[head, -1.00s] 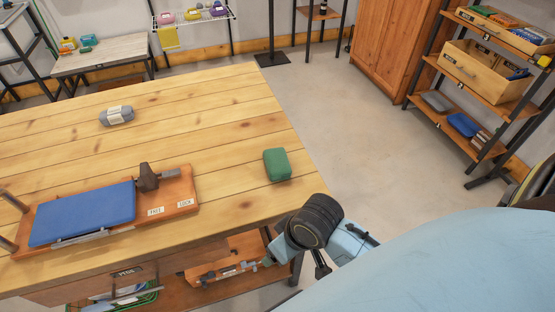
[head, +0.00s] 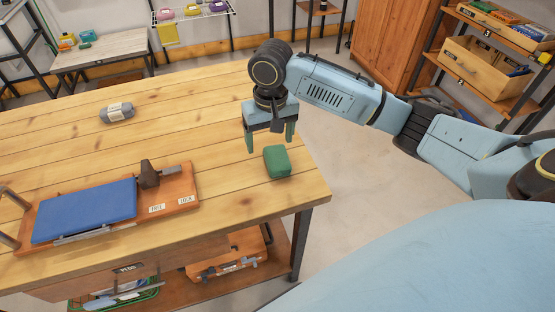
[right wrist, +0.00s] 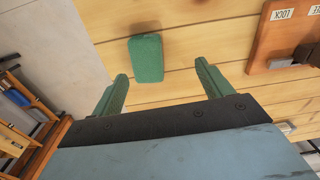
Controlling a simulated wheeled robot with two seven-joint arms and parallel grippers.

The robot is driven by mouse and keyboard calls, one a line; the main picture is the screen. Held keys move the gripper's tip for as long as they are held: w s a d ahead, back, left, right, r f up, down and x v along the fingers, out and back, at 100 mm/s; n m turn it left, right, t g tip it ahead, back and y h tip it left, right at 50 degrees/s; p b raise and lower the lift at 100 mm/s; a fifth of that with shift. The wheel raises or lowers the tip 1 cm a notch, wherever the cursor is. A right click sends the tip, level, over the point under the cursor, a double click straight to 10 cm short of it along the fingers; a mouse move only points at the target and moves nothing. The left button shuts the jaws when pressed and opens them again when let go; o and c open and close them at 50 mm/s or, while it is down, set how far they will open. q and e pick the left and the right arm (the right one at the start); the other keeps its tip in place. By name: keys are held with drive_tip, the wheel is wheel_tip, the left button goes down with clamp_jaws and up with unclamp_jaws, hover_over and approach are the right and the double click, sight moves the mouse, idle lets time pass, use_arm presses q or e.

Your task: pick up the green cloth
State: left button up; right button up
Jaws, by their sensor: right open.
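The green cloth (head: 277,162) is a folded block lying on the wooden table (head: 215,120) near its right edge. It also shows in the right wrist view (right wrist: 146,58), ahead of the fingertips and toward the left finger in that picture. My right gripper (head: 270,147) is open and empty, with its fingers pointing down just above and behind the cloth in the head view. In the right wrist view the gripper (right wrist: 162,78) has its two green fingers spread wide, apart from the cloth. My left gripper is not in view.
A wooden board with a blue pad (head: 85,211) and a dark clamp lies at the table's front left. A grey rolled bundle (head: 117,112) lies farther back. The tabletop around the cloth is clear. A shelf with wooden bins (head: 483,68) stands at the right.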

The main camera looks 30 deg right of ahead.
sight(278, 157)
drive_tip(key=w+d+r+m, duration=0.2)
drive_tip(key=d+r, duration=0.1)
wheel_tip(278, 157, down, 13)
drive_tip(key=shift+s+d+r+b, duration=0.1)
drive_tip(key=shift+d+b, duration=0.05)
drive_tip(key=shift+b, duration=0.8)
drive_tip(key=shift+c, duration=0.5)
drive_tip(key=c, duration=1)
